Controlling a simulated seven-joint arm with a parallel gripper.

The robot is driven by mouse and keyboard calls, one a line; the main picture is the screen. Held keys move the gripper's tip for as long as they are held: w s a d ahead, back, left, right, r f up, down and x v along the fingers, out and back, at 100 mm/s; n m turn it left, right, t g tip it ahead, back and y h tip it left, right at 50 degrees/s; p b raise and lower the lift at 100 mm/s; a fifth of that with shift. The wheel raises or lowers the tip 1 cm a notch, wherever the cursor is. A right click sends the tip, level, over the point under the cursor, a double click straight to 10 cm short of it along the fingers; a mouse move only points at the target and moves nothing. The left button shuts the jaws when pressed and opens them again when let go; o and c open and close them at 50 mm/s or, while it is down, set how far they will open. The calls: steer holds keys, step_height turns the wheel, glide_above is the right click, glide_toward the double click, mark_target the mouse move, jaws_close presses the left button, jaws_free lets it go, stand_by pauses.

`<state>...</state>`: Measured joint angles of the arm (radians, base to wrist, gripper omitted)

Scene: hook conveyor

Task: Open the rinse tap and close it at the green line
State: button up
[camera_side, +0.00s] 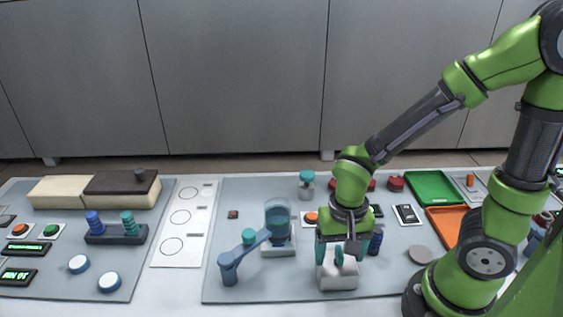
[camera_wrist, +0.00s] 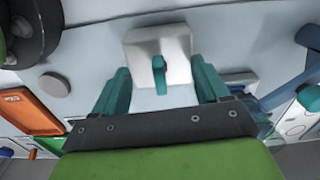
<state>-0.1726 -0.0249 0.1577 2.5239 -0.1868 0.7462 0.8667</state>
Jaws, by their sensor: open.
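A white block (camera_side: 338,279) with a small upright teal handle (camera_side: 339,259) stands at the front of the grey panel. I take it for the tap control. My gripper (camera_side: 345,246) points down over it. In the wrist view the open fingers (camera_wrist: 160,68) stand on either side of the teal handle (camera_wrist: 159,76), with a gap on both sides. The white block (camera_wrist: 143,46) shows beyond it. A clear vessel (camera_side: 278,212) with blue-teal liquid stands left of my gripper, beside a blue spout arm (camera_side: 245,253). I cannot make out a green line on it.
A green tray (camera_side: 432,186) and an orange tray (camera_side: 445,222) lie at the right. A grey disc (camera_side: 420,254) lies right of the block. A teal-lidded jar (camera_side: 307,183) stands behind. Blue-white knobs and a rack (camera_side: 117,236) are at the left.

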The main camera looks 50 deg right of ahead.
steer(key=shift+r, duration=0.1)
steer(key=shift+r, duration=3.4)
steer(key=shift+w+a+n, duration=0.1)
steer(key=shift+n, duration=0.6)
steer(key=w+d+r+n+t+y, duration=0.1)
steer(key=d+r+n+t+y, duration=0.1)
steer(key=r+t, duration=0.5)
step_height(320, 180, up, 4)
steer(key=shift+w+d+n, duration=0.4)
steer(key=shift+d+n, duration=0.1)
steer(key=shift+d, duration=0.7)
